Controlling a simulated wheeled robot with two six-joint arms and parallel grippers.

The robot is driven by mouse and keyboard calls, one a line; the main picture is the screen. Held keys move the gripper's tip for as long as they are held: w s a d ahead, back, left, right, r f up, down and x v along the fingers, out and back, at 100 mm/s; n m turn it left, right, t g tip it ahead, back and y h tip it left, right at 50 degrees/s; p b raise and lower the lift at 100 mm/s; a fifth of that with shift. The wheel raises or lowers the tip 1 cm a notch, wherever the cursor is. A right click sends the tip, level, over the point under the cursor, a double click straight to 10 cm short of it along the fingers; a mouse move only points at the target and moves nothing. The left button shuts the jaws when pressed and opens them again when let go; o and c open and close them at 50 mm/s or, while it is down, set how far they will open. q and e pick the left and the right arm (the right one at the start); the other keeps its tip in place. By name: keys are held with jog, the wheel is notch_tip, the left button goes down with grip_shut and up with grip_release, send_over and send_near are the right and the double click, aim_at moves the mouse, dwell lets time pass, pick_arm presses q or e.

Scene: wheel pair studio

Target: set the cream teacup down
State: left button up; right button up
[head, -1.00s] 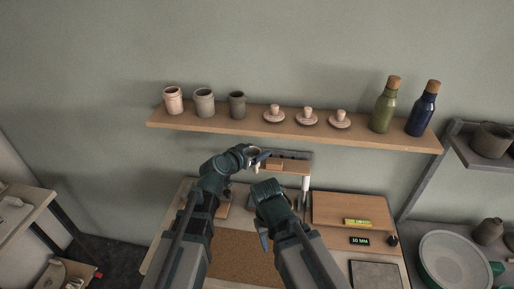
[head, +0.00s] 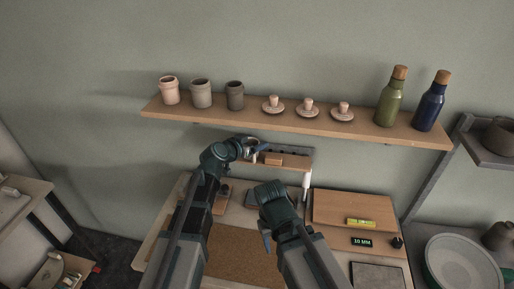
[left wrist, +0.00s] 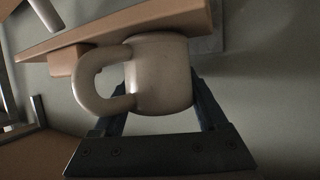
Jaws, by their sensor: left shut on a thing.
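The cream teacup (left wrist: 160,78) fills the middle of the left wrist view, with its handle towards the left. My left gripper (head: 253,148) is shut on it, one finger on each side of the body. In the head view the cup is small and mostly hidden by the gripper, just left of a small wall rack (head: 292,162). In the left wrist view the cup overlaps a wooden board (left wrist: 130,28); I cannot tell whether they touch. My right gripper (head: 267,241) hangs low over the bench, and its jaws do not show clearly.
A wooden block (head: 272,159) is at the rack. On the bench are a cork mat (head: 235,255), a wooden board (head: 350,208) and a yellow level (head: 361,222).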

pick_arm(q)
jog(key=shift+a, duration=0.1)
pick_arm(e)
jog(key=shift+a, duration=0.1)
pick_arm(q)
jog(key=shift+f, duration=0.15)
pick_arm(e)
jog(key=shift+f, duration=0.15)
pick_arm(q)
jog(key=o, duration=1.2)
jog(key=shift+r+p, duration=0.3)
jog(key=p+v, duration=0.4)
jog(key=v, duration=0.8)
jog(key=shift+f, duration=0.2)
pick_arm(e)
notch_tip(320, 180, up, 5)
